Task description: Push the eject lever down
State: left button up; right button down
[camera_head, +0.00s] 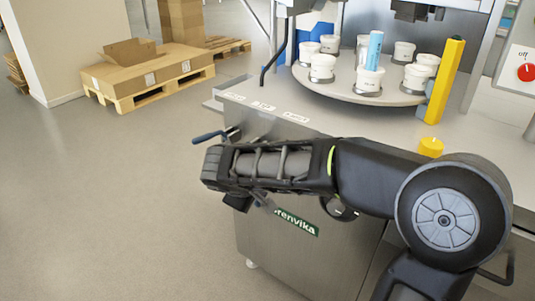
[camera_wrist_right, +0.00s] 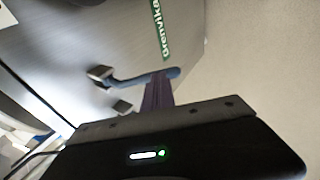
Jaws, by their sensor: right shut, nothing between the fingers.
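The eject lever (camera_head: 208,136) has a blue handle and sticks out to the left from the side of the steel machine cabinet. It also shows in the right wrist view, where its blue handle (camera_wrist_right: 135,82) runs from a metal mount. My right gripper (camera_wrist_right: 158,82) is shut and empty. In the wrist view its fingers overlap the handle near the free end; I cannot tell whether they touch it. In the head view my right arm reaches in from the right, its hand just below the lever, and the fingertips are hard to make out. My left gripper is not in view.
A turntable (camera_head: 318,90) with several white cups and a blue cylinder stands on the machine. Cardboard on a pallet (camera_head: 150,94) lies at the back left. The floor left of the cabinet is clear.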

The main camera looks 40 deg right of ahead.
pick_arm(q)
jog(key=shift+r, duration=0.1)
pick_arm(e)
jog(key=shift+r, duration=0.1)
pick_arm(q)
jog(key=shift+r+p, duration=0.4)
jog(key=shift+p, duration=0.1)
pick_arm(e)
jog(key=shift+r, duration=0.7)
jog(key=shift+r+p, duration=0.3)
jog(key=shift+r, duration=0.05)
pick_arm(q)
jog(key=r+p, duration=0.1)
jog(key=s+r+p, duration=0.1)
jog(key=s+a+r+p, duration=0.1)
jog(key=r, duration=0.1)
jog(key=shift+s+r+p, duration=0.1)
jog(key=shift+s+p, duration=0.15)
jog(key=shift+p, duration=0.05)
pick_arm(e)
jog(key=v, duration=1.3)
jog(key=shift+d+r, duration=0.3)
jog(key=shift+r, duration=0.15)
